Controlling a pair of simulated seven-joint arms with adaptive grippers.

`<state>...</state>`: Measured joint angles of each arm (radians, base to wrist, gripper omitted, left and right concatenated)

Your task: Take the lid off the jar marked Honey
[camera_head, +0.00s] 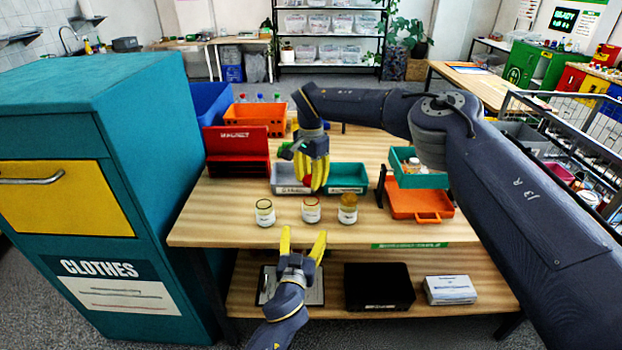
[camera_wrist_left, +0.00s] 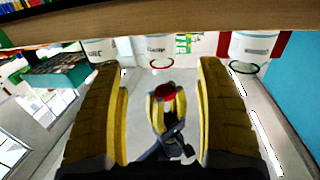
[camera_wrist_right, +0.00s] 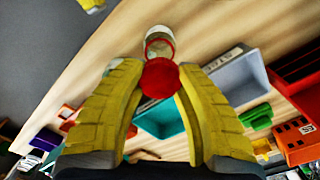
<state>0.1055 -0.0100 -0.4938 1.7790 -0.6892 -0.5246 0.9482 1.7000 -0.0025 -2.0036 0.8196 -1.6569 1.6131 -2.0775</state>
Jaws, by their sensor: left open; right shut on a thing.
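Three small jars stand in a row near the table's front edge in the head view: a left jar (camera_head: 265,213), a middle jar (camera_head: 311,211) with a red rim, and a right jar (camera_head: 347,209) with a yellowish top. Their labels are too small to read. My right gripper (camera_head: 310,183) is above and behind the middle jar, shut on a round red lid (camera_wrist_right: 160,78). In the right wrist view the lid is apart from a red-rimmed jar (camera_wrist_right: 160,45). My left gripper (camera_head: 302,242) is open and empty in front of the jars, by the table edge.
Behind the jars are a grey bin (camera_head: 291,180), a teal bin (camera_head: 347,178) and a red box (camera_head: 237,150). An orange tray (camera_head: 420,203) lies to the right. A tall teal clothes cabinet (camera_head: 95,190) flanks the table's left. Bare wood surrounds the jars.

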